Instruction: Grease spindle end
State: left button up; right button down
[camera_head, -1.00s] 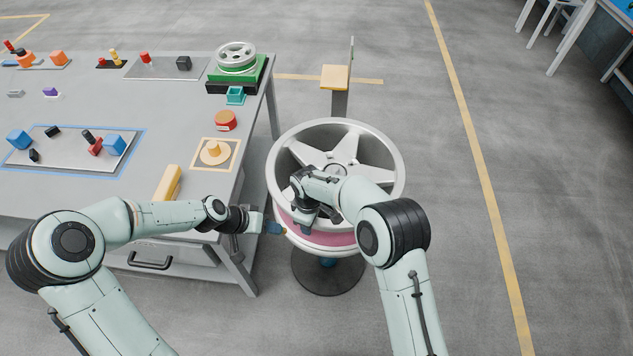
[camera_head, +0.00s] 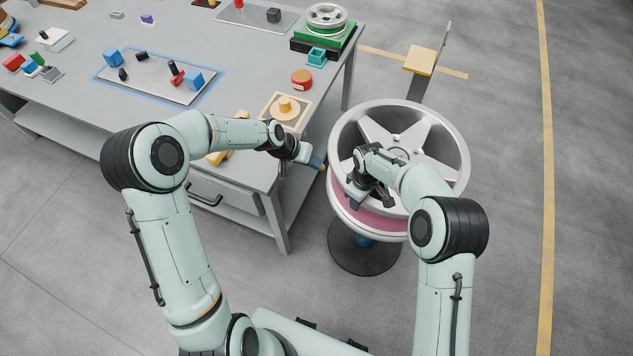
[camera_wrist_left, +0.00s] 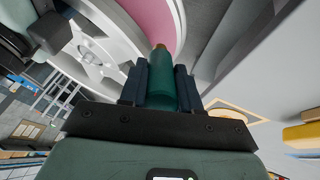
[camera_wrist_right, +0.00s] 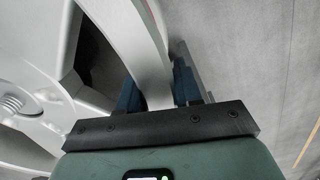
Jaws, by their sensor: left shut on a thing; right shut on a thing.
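My left gripper (camera_head: 312,158) is shut on a dark green, round-handled tool (camera_wrist_left: 162,80) with a brownish-orange tip, probably the grease brush. The tool points toward the wheel's left side; whether its tip touches anything is unclear. A large silver spoked wheel (camera_head: 442,128) sits above a pink band (camera_head: 385,218) on a stand. My right gripper (camera_head: 360,198) is shut on the wheel rim, seen close up in the right wrist view (camera_wrist_right: 150,75). A threaded spindle end (camera_wrist_right: 12,104) shows at the hub in that view. In the head view my right arm partly covers the wheel.
A grey workbench (camera_head: 235,60) stands left of the wheel, its corner near my left arm. It holds a yellow-framed pad (camera_head: 265,112), a red round tin (camera_head: 302,77) and a small green-based wheel (camera_head: 326,18). A yellow-topped post (camera_head: 418,62) stands behind. Floor at right is clear.

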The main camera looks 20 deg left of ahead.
pick_arm(q)
jog(key=w+d+r+m, duration=0.5)
jog(key=w+d+r, duration=0.15)
jog(key=d, duration=0.25)
jog(key=w+d+r+m, duration=0.4)
jog(key=w+d+r, duration=0.2)
jog(key=w+d, duration=0.3)
jog(key=shift+t, duration=0.4)
jog(key=shift+s+d+f, duration=0.1)
jog(key=shift+s+f, duration=0.05)
jog(key=shift+f, duration=0.7)
jog(key=shift+s+d+f, duration=0.15)
jog(key=shift+f, duration=0.75)
jog(key=shift+s+d+f, duration=0.1)
jog(key=shift+s+f, duration=0.05)
jog(key=shift+f, duration=0.7)
